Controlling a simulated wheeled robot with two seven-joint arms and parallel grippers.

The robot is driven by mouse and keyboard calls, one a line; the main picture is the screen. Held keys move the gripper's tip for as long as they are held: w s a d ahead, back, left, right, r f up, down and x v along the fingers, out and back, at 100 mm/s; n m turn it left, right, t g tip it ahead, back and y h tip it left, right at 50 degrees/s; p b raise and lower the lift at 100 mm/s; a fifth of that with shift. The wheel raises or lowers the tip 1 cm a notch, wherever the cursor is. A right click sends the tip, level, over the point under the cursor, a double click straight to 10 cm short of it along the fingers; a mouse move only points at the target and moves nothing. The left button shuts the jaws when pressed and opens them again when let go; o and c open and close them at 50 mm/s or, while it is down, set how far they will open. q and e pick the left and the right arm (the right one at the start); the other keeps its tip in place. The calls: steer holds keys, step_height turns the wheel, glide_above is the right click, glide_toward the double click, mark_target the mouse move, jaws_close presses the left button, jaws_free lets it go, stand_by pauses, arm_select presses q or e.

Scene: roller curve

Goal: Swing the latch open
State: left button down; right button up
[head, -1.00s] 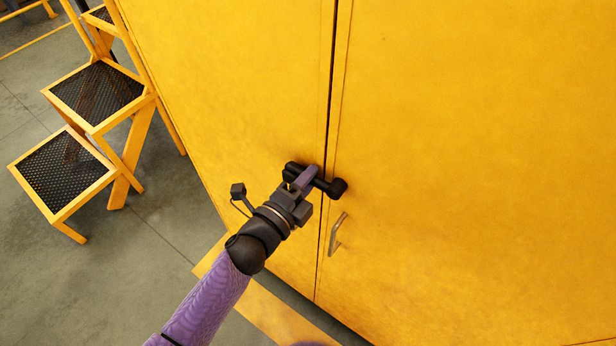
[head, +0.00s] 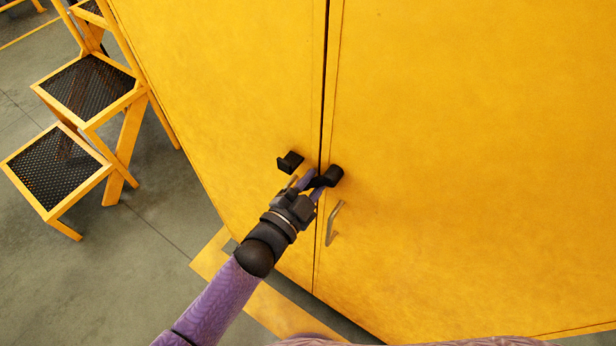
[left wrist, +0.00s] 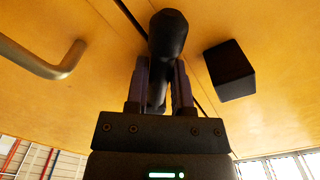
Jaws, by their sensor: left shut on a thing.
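The black latch (head: 333,175) has its round pivot end on the right yellow door, just right of the seam. Its bar slants down and left from the pivot, away from the black catch block (head: 289,162) on the left door. My left gripper (head: 313,183) is shut on the latch bar, with a purple finger on each side. In the left wrist view the latch (left wrist: 167,35) rises between the two fingers (left wrist: 159,85), and the catch block (left wrist: 230,71) stands apart to the right, with nothing in it. The fingers partly hide the bar. My right gripper is out of view.
A metal door handle (head: 333,223) is on the right door just below the latch, close to my left gripper; it also shows in the left wrist view (left wrist: 45,62). A yellow step stool (head: 60,170) stands on the floor at the left.

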arm_select(q)
steer(key=n, duration=0.1)
steer(key=d+f+n, duration=0.1)
steer(key=n, duration=0.1)
steer(key=shift+s, duration=0.4)
steer(key=shift+s+d+f+n, duration=0.1)
steer(key=shift+s+d+n, duration=0.15)
steer(key=shift+n, duration=0.5)
steer(key=shift+s+d+f+n, duration=0.1)
steer(key=shift+d+n, duration=0.15)
steer(key=shift+n, duration=0.5)
steer(key=shift+c, duration=2.4)
jaws_free()
steer(key=shift+r, duration=0.1)
steer(key=v, duration=1)
